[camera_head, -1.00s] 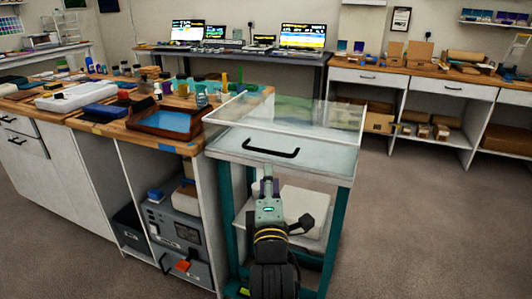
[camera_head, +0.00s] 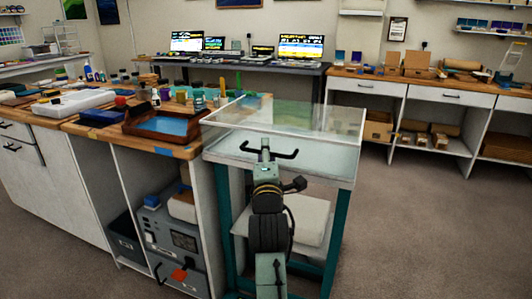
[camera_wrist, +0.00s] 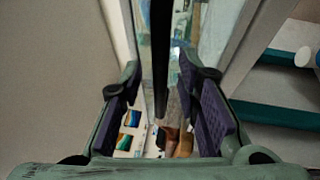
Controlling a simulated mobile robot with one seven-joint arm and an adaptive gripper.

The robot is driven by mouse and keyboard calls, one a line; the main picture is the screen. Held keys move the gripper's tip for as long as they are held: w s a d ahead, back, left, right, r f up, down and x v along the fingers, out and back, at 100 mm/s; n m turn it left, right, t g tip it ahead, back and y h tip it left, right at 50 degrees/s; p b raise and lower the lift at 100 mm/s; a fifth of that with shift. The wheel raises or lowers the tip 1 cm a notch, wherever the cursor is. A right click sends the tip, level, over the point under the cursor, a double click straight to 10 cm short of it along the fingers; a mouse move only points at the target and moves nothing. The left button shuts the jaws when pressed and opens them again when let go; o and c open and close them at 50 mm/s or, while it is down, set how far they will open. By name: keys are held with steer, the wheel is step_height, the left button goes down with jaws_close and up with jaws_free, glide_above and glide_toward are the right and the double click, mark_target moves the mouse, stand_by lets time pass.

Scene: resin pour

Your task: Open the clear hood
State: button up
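The clear hood (camera_head: 330,118) is a see-through box lying down on top of a teal-legged cart (camera_head: 338,225). Its black bar handle (camera_head: 285,155) is on the front side. My gripper (camera_head: 265,149) is at the left part of this handle, reaching up from below. In the wrist view, my gripper (camera_wrist: 163,105) has its two purple-padded fingers apart. The dark handle bar (camera_wrist: 160,50) runs between them, with a gap on each side. Whether a finger touches the bar is not clear.
A wooden-topped bench (camera_head: 98,138) with a brown tray of blue resin (camera_head: 172,124) stands close on the cart's left. A white container (camera_head: 305,218) sits on the cart's lower shelf. The floor (camera_head: 430,230) to the right is clear.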

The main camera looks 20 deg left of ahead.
steer(key=shift+c, duration=0.5)
jaws_close()
stand_by(0.4)
